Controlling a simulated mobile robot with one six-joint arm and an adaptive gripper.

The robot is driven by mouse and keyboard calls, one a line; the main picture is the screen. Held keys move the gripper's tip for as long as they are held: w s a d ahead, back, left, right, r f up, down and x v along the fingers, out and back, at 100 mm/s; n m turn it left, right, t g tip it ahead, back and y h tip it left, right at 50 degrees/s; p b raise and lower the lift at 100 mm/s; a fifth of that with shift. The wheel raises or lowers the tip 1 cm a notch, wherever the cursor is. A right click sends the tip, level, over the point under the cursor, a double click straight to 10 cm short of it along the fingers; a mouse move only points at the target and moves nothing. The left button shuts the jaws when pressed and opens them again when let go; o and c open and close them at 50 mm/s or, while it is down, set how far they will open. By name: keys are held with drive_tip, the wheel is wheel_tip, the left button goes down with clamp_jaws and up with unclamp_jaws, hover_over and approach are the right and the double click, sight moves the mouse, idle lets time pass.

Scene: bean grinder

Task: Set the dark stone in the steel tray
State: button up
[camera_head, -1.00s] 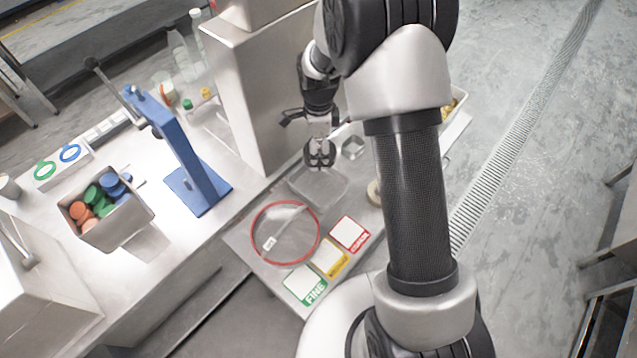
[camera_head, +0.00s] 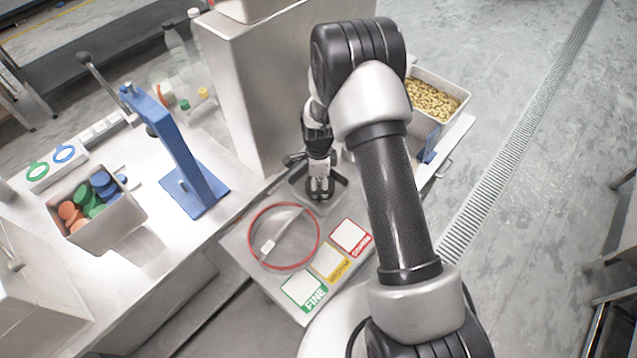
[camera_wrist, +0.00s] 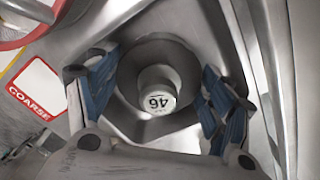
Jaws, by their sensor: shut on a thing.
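My gripper (camera_head: 320,190) is down at the steel tray (camera_head: 341,181), with its fingers within the tray's outline in the head view. In the wrist view my gripper (camera_wrist: 160,86) has blue-padded fingers on both sides of the dark stone (camera_wrist: 150,51) and is shut on it. The stone looks round and grey, with a paler middle part marked "46". The tray's angled steel walls surround it in the wrist view. I cannot tell whether its underside touches the tray floor. In the head view the fingers hide the stone.
A red-rimmed round sieve (camera_head: 317,232) lies in front of the tray. FINE (camera_head: 302,287), yellow (camera_head: 331,262) and COARSE (camera_head: 350,236) cards lie beside it. A tall steel housing (camera_head: 240,90) stands behind left. A bin of beans (camera_head: 432,100) is at the right.

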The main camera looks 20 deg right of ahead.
drive_tip(key=shift+f, duration=0.1)
drive_tip(key=o, duration=1.2)
